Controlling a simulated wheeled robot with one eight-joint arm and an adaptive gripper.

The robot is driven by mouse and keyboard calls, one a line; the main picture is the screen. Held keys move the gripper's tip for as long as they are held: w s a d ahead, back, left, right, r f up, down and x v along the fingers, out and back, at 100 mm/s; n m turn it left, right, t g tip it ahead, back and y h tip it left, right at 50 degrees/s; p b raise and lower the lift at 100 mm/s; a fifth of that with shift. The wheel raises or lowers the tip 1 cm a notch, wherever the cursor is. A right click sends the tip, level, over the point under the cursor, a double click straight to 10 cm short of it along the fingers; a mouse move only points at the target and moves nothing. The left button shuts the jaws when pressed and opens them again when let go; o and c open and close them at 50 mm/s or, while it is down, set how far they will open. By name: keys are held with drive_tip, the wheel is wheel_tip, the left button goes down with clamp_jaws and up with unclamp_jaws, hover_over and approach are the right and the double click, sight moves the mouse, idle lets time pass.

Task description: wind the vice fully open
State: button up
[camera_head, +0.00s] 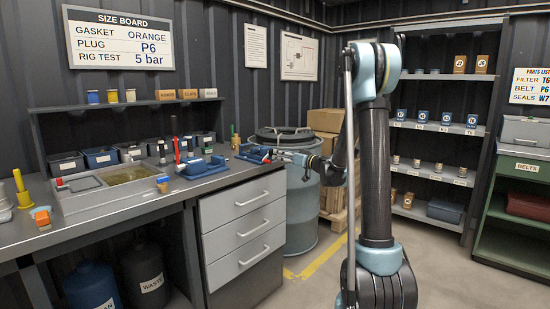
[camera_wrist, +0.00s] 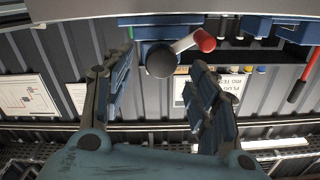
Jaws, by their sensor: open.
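The blue vice (camera_head: 252,153) sits at the right end of the bench. In the wrist view its blue body (camera_wrist: 160,30) is at the top middle. A dark round screw end (camera_wrist: 159,61) faces me, with a short grey crank arm (camera_wrist: 184,44) ending in a red knob (camera_wrist: 205,41), to the right in that picture. My gripper (camera_wrist: 160,72) is open and empty, one finger either side of the screw end, apparently short of it. In the head view my gripper (camera_head: 281,155) is just right of the vice. The jaw gap is hidden.
A blue device (camera_head: 203,166) with an upright red lever (camera_head: 176,140) stands left of the vice. A grey drawer cabinet (camera_head: 240,225) is below the bench. A grey drum (camera_head: 302,205) stands close to its right end, under my forearm. The floor at right is clear.

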drive_tip(key=x, duration=0.4)
drive_tip(key=shift+w+a, duration=0.1)
drive_tip(key=c, duration=1.1)
drive_tip(key=shift+o, duration=0.2)
